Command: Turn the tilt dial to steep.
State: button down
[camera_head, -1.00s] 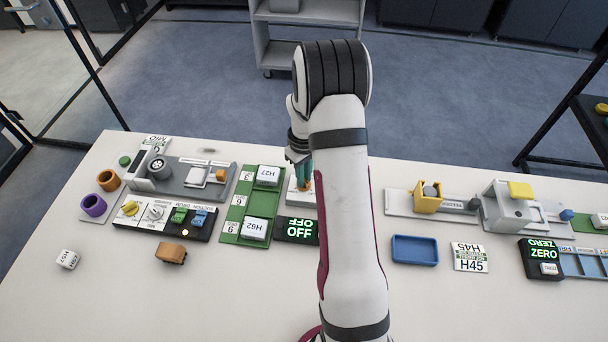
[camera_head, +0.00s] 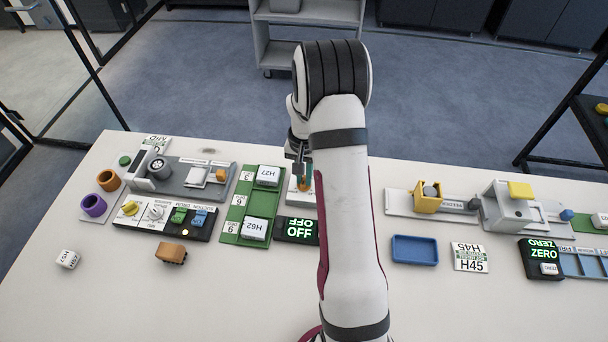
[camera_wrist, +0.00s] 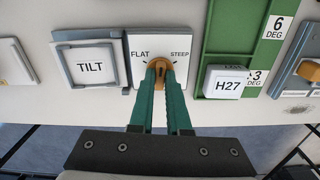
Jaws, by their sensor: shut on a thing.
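The tilt dial is an orange knob (camera_wrist: 160,64) on a white plate (camera_wrist: 143,46) marked FLAT at left and STEEP at right in the wrist view. My gripper (camera_wrist: 160,72) has its two teal fingers shut on this knob. The fingers hide much of the knob, so I cannot tell exactly which mark it points to. In the head view the knob (camera_head: 305,185) shows small beside my arm, with my gripper (camera_head: 302,180) at it. A framed TILT sign (camera_wrist: 90,66) stands left of the dial in the wrist view.
A green board (camera_wrist: 227,45) with a white H27 block (camera_wrist: 224,84) lies close right of the dial in the wrist view. A black OFF display (camera_head: 298,230) sits in front of the dial in the head view.

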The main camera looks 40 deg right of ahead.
aim_at(304, 179)
jog(key=m, duration=0.5)
jog(key=shift+m, duration=0.3)
jog(key=m, duration=0.4)
jog(key=shift+m, duration=0.7)
jog(key=c, duration=0.9)
grip_release()
notch_tip(304, 179, up, 16)
jog(key=shift+f, duration=0.1)
